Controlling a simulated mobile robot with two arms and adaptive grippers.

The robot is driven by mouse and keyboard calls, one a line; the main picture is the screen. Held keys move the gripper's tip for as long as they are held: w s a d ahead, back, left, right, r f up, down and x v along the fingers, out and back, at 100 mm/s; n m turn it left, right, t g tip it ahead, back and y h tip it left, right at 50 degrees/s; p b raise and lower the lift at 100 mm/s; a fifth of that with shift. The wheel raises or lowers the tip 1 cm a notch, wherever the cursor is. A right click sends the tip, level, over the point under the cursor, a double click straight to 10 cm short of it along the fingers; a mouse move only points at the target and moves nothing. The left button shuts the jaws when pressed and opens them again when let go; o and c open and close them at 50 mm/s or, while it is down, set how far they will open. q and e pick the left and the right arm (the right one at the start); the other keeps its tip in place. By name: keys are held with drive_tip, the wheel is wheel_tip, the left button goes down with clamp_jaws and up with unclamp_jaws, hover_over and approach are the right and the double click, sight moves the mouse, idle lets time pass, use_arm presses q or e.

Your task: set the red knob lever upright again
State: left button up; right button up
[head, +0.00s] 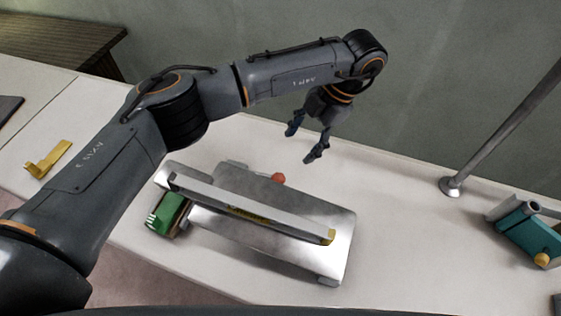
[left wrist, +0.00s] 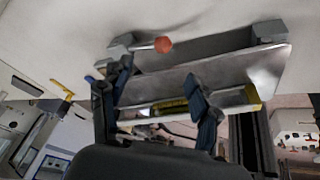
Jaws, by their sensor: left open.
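The red knob (head: 278,179) sits at the back edge of a metal machine (head: 318,262) in the head view. In the left wrist view the red knob (left wrist: 163,45) is on a short grey lever (left wrist: 146,47) that runs sideways from a grey block (left wrist: 121,45); the lever looks laid over, not upright. My left gripper (head: 302,144) is open and empty, behind and a little right of the knob in the head view, pointing down. In the left wrist view its fingers (left wrist: 158,76) are spread, apart from the knob. My right gripper is not in view.
A long bar with a yellow end (head: 328,237) lies across the machine; a green block (head: 165,213) is at its left end. A yellow bracket (head: 48,160) lies far left. A metal post (head: 452,184) and a teal device (head: 526,237) stand right. The bench between is clear.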

sight(280, 174)
use_arm(q)
drive_tip(key=p+x, duration=0.1)
drive_tip(key=x, duration=1)
drive_tip(key=shift+s+a+p, duration=0.1)
drive_tip(key=shift+s+p, duration=0.05)
drive_tip(key=shift+p, duration=0.25)
drive_tip(key=shift+a+f, duration=0.25)
drive_tip(key=shift+f, duration=0.4)
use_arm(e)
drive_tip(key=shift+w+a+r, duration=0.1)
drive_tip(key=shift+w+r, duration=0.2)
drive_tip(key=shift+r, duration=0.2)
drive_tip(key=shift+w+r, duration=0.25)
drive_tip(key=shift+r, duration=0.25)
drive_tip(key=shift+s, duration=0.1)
use_arm(q)
drive_tip(key=shift+c, duration=0.9)
clamp_jaws()
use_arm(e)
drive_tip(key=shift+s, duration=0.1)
